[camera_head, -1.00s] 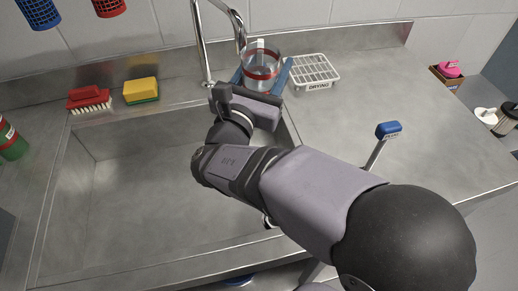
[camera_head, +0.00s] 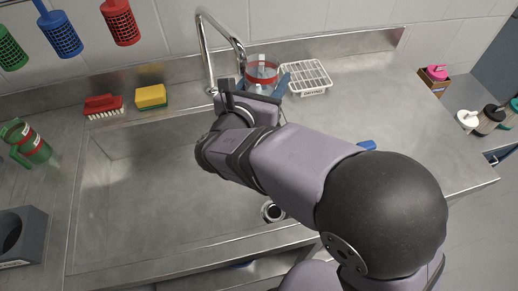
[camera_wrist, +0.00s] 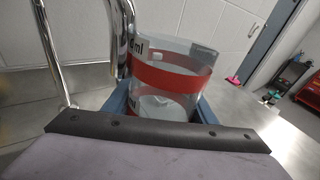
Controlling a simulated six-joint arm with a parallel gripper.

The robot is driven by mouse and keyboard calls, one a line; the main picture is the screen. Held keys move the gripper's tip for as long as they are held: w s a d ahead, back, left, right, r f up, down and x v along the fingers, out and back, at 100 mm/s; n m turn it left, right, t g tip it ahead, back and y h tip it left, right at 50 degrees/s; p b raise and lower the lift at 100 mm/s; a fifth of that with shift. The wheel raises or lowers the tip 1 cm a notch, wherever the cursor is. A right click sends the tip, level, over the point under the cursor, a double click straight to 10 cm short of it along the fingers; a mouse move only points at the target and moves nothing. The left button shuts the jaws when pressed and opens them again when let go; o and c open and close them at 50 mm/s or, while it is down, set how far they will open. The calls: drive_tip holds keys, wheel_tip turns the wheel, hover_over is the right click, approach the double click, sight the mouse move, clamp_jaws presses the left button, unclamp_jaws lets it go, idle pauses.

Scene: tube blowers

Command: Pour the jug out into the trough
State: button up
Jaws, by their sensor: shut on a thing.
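The jug (camera_head: 262,70) is clear with a red band and stands out behind my gripper, at the back of the sink beside the tap. In the wrist view the jug (camera_wrist: 172,78) shows a dark "ml" marking and is close to upright. My gripper (camera_head: 262,84) is shut on it, with blue fingers on both sides. Its lower part is hidden, so I cannot tell whether it touches the counter. I cannot clearly make out its contents. The wide steel sink basin (camera_head: 150,195), which seems to be the trough, lies in front and to the left.
The curved tap (camera_head: 205,50) rises just left of the jug. A white drying rack (camera_head: 306,78) is at its right. A red brush (camera_head: 103,104), yellow sponge (camera_head: 151,97) and green jug (camera_head: 30,143) are at the left. The right counter is mostly clear.

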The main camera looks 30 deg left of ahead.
drive_tip(key=shift+o, duration=0.2)
drive_tip(key=a+r+p, duration=0.1)
drive_tip(key=p, duration=0.1)
drive_tip(key=shift+s+r+n+g+p, duration=0.2)
drive_tip(key=shift+n+g+p, duration=0.1)
drive_tip(key=shift+g, duration=0.1)
drive_tip(key=shift+f+p, duration=0.2)
drive_tip(key=shift+p, duration=0.4)
drive_tip(key=shift+f+b, duration=0.5)
drive_tip(key=shift+b, duration=1.35)
drive_tip(key=shift+f+t+b, duration=0.15)
drive_tip(key=shift+t+b, duration=0.25)
drive_tip(key=shift+b, duration=0.55)
drive_tip(key=shift+c, duration=0.6)
drive_tip(key=shift+b, duration=0.45)
drive_tip(key=shift+f+t+y+b, duration=0.2)
drive_tip(key=shift+t+y+b, duration=0.15)
drive_tip(key=shift+b, duration=0.8)
drive_tip(key=shift+r+m+t+b, duration=0.15)
drive_tip(key=shift+m+t+b, duration=0.3)
drive_tip(key=shift+b, duration=0.25)
